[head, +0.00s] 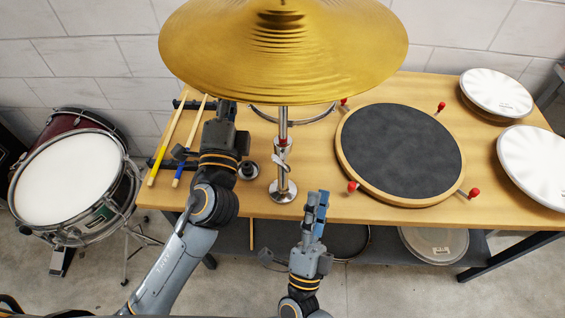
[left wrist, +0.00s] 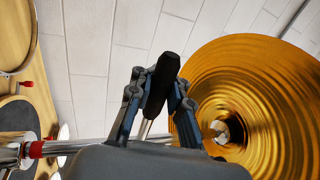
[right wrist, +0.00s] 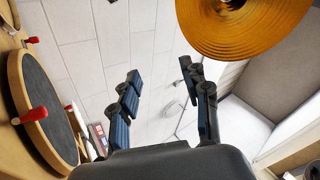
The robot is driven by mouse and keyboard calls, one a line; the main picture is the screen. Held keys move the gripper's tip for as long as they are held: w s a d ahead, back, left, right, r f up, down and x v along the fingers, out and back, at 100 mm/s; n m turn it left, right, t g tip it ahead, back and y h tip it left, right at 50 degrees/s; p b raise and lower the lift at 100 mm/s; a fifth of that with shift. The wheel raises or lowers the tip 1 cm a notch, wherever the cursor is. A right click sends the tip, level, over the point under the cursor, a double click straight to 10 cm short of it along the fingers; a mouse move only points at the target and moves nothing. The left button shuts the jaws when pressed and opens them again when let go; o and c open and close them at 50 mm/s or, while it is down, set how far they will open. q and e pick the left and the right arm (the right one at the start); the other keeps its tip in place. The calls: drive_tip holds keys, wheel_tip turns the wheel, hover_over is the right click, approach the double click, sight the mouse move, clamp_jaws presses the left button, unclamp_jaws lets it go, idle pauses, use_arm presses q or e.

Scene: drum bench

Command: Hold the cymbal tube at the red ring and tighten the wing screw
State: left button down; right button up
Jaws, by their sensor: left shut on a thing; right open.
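The gold cymbal (head: 283,50) sits atop an upright silver tube (head: 283,122). A small red ring (head: 283,142) is low on the tube, with silver clamp parts (head: 281,160) below it; I cannot make out the wing screw. The red ring also shows in the left wrist view (left wrist: 36,150). My left gripper (head: 228,108) is left of the tube in the head view. It is shut on a black tapered object (left wrist: 160,85) with a silver shank, which I cannot identify. My right gripper (head: 318,203) is open and empty, in front of the bench, right of the stand.
The wooden bench (head: 240,200) holds a round dark pad (head: 400,150) with red-tipped pegs at right, white drumheads (head: 497,92) at far right, and drumsticks (head: 168,140) at left. A drum (head: 68,170) stands on the floor at left. The cymbal overhangs the tube.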

drive_tip(key=m+g, duration=0.2)
drive_tip(key=m, duration=0.2)
drive_tip(key=m+g+y, duration=0.4)
drive_tip(key=m+g, duration=0.1)
drive_tip(key=m, duration=1.1)
approach(281, 168)
drive_tip(key=w, duration=1.1)
drive_tip(key=shift+a+r, duration=0.15)
drive_tip(key=shift+r, duration=0.05)
